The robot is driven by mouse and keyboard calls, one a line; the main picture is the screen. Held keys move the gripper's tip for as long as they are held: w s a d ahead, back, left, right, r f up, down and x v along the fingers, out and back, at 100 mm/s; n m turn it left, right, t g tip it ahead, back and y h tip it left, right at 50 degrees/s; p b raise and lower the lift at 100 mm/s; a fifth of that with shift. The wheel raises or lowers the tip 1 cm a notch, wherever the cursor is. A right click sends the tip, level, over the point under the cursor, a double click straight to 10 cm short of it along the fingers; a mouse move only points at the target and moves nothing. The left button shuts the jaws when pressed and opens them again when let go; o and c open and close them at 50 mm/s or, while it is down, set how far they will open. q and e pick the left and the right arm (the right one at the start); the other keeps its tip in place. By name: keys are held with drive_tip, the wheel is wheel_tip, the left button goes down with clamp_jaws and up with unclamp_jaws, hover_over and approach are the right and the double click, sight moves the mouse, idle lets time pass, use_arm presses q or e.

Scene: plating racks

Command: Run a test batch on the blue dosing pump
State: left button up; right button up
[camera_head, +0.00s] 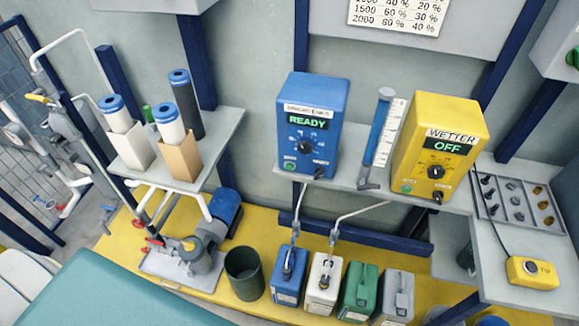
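The blue dosing pump (312,125) stands on the wall shelf in the middle. Its green display (306,121) reads READY. A black dial (304,147) sits on its front, with a green button (290,165) at lower left and a dark knob or fitting (319,173) at lower right. The label above the display is too small to read surely. A yellow pump (437,150) labelled WETTER stands to its right, and its display reads OFF. A clear column with blue liquid (378,135) and a scale stands between them. Neither of my grippers is in view.
Blue (287,281), white (322,285), green and grey canisters stand on the yellow floor, with tubes into the blue and white ones. A dark bin (243,273) stands left of them. Filter cartridges stand on the left shelf (232,130). A yellow button box (531,272) lies at right.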

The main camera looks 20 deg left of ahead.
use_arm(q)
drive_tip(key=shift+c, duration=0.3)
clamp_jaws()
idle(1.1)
